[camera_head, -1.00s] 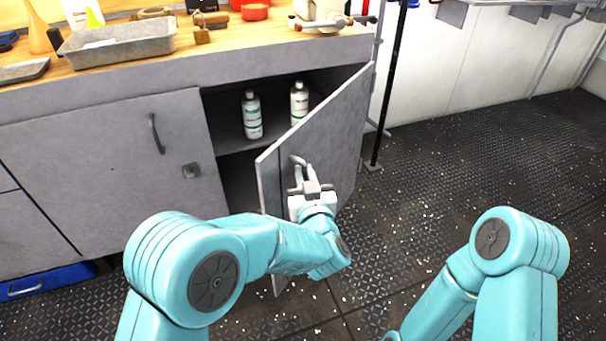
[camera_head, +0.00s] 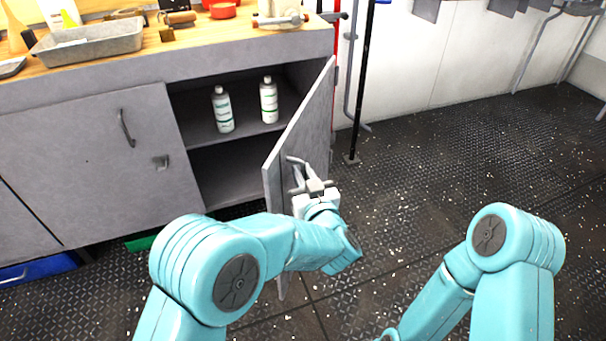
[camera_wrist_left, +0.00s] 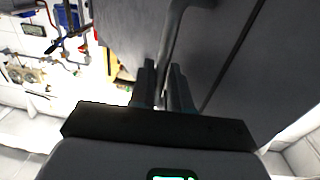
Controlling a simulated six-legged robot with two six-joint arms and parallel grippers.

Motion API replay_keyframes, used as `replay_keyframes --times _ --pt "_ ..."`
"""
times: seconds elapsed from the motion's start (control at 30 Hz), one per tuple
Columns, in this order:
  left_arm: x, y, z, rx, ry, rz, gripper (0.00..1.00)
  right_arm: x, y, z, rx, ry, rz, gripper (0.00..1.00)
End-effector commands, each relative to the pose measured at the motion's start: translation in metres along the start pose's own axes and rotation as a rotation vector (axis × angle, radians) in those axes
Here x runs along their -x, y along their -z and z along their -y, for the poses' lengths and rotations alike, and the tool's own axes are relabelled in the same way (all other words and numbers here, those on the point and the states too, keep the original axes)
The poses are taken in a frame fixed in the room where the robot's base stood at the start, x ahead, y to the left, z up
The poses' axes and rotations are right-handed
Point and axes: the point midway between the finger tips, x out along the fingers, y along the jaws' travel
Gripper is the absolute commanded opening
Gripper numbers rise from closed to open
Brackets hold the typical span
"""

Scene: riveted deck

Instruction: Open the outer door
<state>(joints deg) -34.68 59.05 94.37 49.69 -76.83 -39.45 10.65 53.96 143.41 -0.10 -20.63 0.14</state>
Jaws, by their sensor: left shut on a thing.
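The outer door (camera_head: 312,125) is a grey cabinet door that stands wide open, swung out toward me from its hinge side at the right. Its handle (camera_head: 297,162) is a curved metal bar near the door's free edge; it also shows in the left wrist view (camera_wrist_left: 175,30). My left gripper (camera_head: 312,187) is shut on the handle, and its fingers (camera_wrist_left: 162,85) close around the bar in the left wrist view. My right gripper is out of view; only my right arm shows at the lower right.
Two white bottles (camera_head: 222,110) (camera_head: 269,100) stand on the shelf in the open cabinet. A closed door (camera_head: 85,165) is at the left. A metal tray (camera_head: 88,43) sits on the wooden top. A black pole (camera_head: 362,85) stands right of the cabinet. The floor at the right is clear.

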Motion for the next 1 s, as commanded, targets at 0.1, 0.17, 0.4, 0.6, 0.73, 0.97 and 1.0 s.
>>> replay_keyframes --times 0.1,0.17,0.4,0.6,0.73,0.97,1.0 --pt "-0.0043 0.0055 -0.0001 0.005 -0.005 -0.009 0.00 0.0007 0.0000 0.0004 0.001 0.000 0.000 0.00" --pt "-0.0049 0.0056 0.0007 0.005 -0.005 -0.009 0.00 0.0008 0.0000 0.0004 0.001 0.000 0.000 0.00" --pt "-0.0058 0.0058 0.0025 0.005 -0.005 -0.010 0.00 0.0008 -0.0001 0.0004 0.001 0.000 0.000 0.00" --pt "-0.0052 0.0057 0.0021 0.005 -0.005 -0.010 0.00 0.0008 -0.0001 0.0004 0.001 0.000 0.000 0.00" --pt "-0.0041 0.0052 0.0014 0.004 -0.005 -0.009 0.31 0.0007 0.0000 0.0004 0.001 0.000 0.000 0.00" --pt "-0.0021 0.0038 0.0004 0.003 -0.003 -0.008 0.31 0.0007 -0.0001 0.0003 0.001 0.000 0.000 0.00" --pt "-0.0020 0.0036 0.0003 0.003 -0.002 -0.007 0.31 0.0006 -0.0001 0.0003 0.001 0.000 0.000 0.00"
